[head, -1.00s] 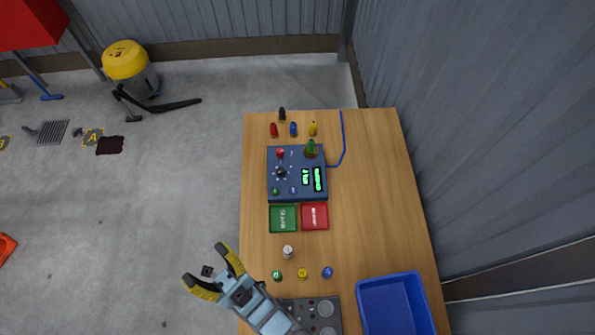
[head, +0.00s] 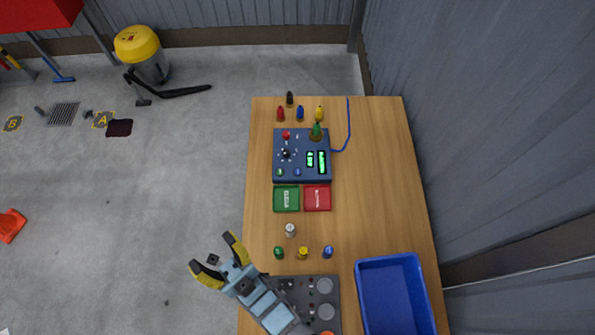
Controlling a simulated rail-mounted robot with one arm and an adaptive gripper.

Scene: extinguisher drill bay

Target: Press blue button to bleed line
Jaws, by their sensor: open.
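A dark blue control box (head: 302,155) sits on the wooden table. Its blue button (head: 298,172) is small and lies near the box's front edge, right of a green button (head: 280,172). A red button (head: 286,135), a black knob (head: 286,154) and lit green displays (head: 317,162) are also on its top. My gripper (head: 219,256) is open with nothing between its yellow-and-black fingers. It is over the table's left edge, in front and to the left of the box, well apart from it.
Green (head: 286,198) and red (head: 317,198) trays lie in front of the box. Several small bottles stand nearby, including a white one (head: 290,230) and a blue one (head: 328,252). A grey rack (head: 322,287) and a blue bin (head: 393,261) are at the near end.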

